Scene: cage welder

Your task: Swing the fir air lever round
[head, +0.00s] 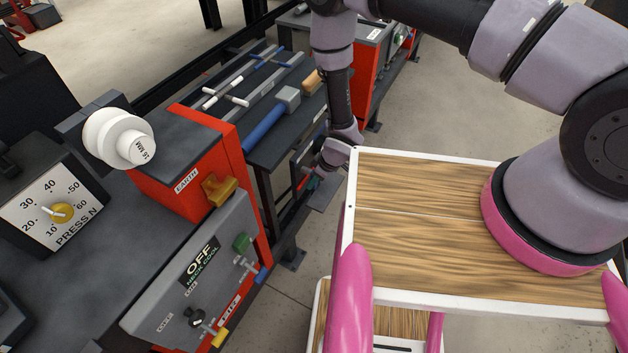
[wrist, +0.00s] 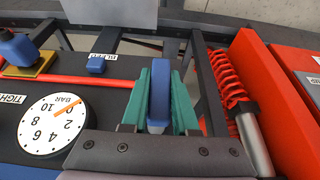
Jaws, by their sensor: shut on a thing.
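My gripper (wrist: 160,112) has teal fingers closed on both sides of an upright blue lever handle (wrist: 159,88) in the wrist view. The handle looks blue, not fir green, and its pivot is hidden behind the gripper. I see no label on it. In the head view my gripper (head: 314,181) is low beside the bench frame, small and partly hidden, and the lever cannot be made out there. A white pressure dial marked BAR (wrist: 50,124), with an orange needle, is left of the gripper in the wrist view.
A red coil spring (wrist: 226,75) with a grey cylinder and a red panel (wrist: 262,75) stand close right of the gripper. A small blue knob (wrist: 96,65) by a BLEED label and a larger blue knob (wrist: 18,47) are left. A wooden-topped white tray (head: 430,225) stands near my arm.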

